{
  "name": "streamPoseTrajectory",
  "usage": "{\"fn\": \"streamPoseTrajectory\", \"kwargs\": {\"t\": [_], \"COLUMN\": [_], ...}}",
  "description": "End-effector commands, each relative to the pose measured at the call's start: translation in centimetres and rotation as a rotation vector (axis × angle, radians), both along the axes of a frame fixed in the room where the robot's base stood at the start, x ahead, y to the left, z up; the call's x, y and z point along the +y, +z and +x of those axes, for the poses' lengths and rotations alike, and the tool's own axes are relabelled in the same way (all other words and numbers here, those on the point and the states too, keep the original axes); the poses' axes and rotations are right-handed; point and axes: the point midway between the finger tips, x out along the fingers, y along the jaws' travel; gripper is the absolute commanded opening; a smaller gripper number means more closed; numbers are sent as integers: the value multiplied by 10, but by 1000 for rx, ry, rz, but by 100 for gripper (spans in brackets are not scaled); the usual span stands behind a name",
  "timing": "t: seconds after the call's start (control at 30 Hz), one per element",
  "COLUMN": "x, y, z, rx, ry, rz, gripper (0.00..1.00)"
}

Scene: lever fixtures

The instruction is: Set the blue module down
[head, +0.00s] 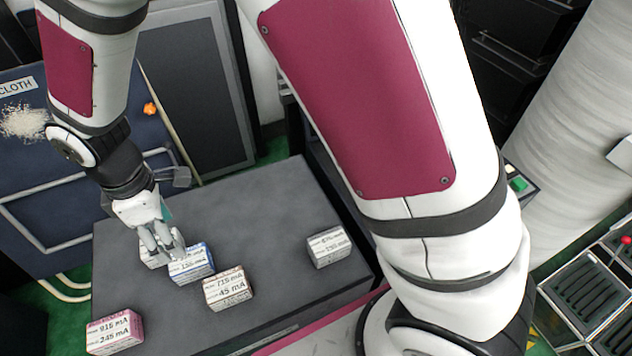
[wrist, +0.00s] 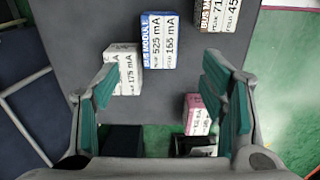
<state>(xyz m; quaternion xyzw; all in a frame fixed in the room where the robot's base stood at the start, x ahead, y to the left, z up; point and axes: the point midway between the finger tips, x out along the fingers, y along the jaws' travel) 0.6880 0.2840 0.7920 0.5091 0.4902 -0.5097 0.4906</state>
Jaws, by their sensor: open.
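The blue module (head: 190,265) is a small white block with a blue label band. It appears to rest on the dark grey bench, and it also shows in the wrist view (wrist: 158,42). My gripper (head: 163,243) is just above and beside it, at its upper left in the head view. In the wrist view my gripper (wrist: 160,78) is open, with its teal pads wide apart and nothing held between them. The blue module lies beyond the fingertips there. My fingers hide part of a white module (wrist: 127,72) close to the blue one.
A brown-banded module (head: 228,289) stands right of the blue one. A grey module (head: 328,247) stands farther right, and a pink module (head: 115,333) is at the front left corner. The bench top (head: 270,215) is bare at the back and between the modules.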

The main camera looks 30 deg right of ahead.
Motion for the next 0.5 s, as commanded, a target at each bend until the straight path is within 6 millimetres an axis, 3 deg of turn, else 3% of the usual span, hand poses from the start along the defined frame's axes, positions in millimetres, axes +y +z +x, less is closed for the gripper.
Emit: {"fn": "streamPoseTrajectory", "kwargs": {"t": [0.17, 0.33, 0.5], "x": [-33, -101, -167], "y": [35, 95, 145], "z": [5, -4, -35], "rx": [-27, -66, -93], "ry": [-119, -373, -650], "rz": [-7, -22, -24], "gripper": [65, 65, 65]}}
